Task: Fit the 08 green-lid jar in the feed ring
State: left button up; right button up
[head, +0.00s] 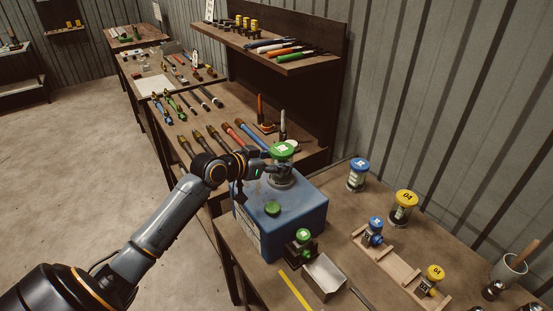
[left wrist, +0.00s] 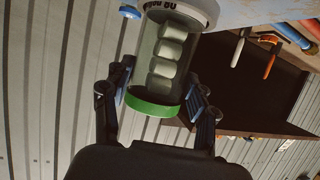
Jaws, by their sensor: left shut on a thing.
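The green-lid jar (head: 282,151) is upright over the top of the blue crimper (head: 308,214). My left gripper (head: 279,167) is shut on it from the left, just below the lid. In the left wrist view, the jar's clear body (left wrist: 165,60) shows pale pieces inside and its green lid (left wrist: 154,108) lies between the two fingers. A pale grey band with dark lettering (left wrist: 188,10) surrounds the jar's far end there. I cannot tell whether this band is the feed ring or part of the jar, nor whether the jar is seated. My right gripper is out of view.
Blue-lid (head: 357,177) and yellow-lid (head: 403,208) jars and a wooden rack (head: 395,265) are to the right. A tool shelf (head: 285,62) is behind.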

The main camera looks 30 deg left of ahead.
pick_arm(q)
jog(key=o, duration=0.9)
jog(key=shift+f, duration=0.2)
jog(key=shift+c, duration=0.2)
jog(key=o, duration=0.4)
jog(key=shift+o, duration=0.2)
jog(key=shift+r, duration=0.1)
jog(key=shift+r, duration=0.2)
jog(key=b+v, duration=0.3)
jog(key=v, duration=0.9)
jog(key=shift+f, duration=0.1)
